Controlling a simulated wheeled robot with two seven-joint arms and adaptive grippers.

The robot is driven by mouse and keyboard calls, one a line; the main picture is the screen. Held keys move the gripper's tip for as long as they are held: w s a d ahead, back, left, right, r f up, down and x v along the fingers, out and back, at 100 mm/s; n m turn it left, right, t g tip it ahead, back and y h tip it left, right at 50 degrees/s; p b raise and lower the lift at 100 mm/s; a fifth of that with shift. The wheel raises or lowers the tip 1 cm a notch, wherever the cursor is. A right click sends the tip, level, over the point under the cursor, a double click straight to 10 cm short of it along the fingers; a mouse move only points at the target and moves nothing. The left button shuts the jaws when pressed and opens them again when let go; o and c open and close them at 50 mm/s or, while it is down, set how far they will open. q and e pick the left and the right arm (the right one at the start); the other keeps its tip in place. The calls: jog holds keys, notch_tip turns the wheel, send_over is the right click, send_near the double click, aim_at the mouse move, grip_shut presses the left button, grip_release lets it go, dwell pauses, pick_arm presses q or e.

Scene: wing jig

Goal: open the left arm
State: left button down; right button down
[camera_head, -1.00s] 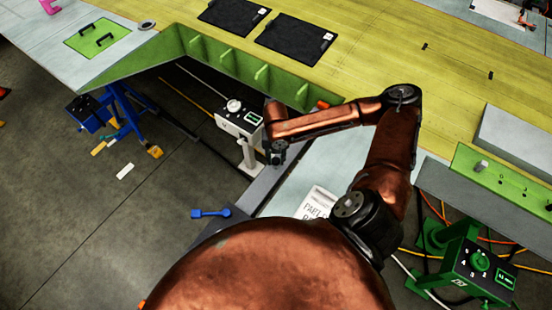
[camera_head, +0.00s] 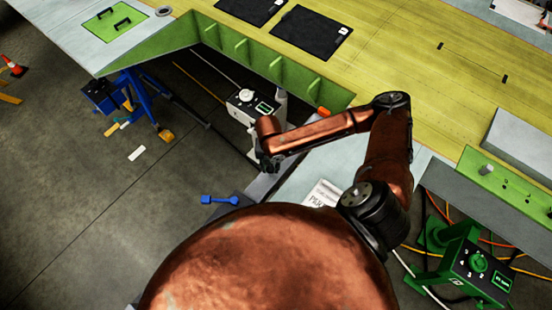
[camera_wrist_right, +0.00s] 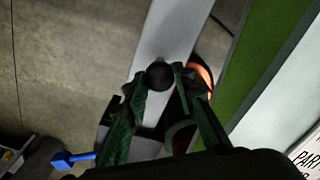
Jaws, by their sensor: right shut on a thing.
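My right gripper (camera_head: 268,166) is at the end of the copper arm, low beside the grey beam (camera_head: 263,185) in front of the wing. In the right wrist view its two green fingers (camera_wrist_right: 157,82) are shut on a round black knob (camera_wrist_right: 158,74). The knob stands over a light grey bar (camera_wrist_right: 180,28), which may be the jig's left arm; I cannot tell how far it is swung. The head view does not show the knob clearly. My left gripper is not in view.
A white dial box (camera_head: 248,105) on a post stands just behind the right gripper. The yellow-green wing panel (camera_head: 405,60) spans the back. A blue tool (camera_head: 220,200) lies on the floor. A green dial stand (camera_head: 478,265) is at right. Open floor lies left.

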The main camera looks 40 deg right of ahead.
jog(key=shift+a, duration=0.1)
jog(key=c, duration=1.6)
grip_release()
jog(key=shift+r, duration=0.1)
notch_tip(320, 180, up, 12)
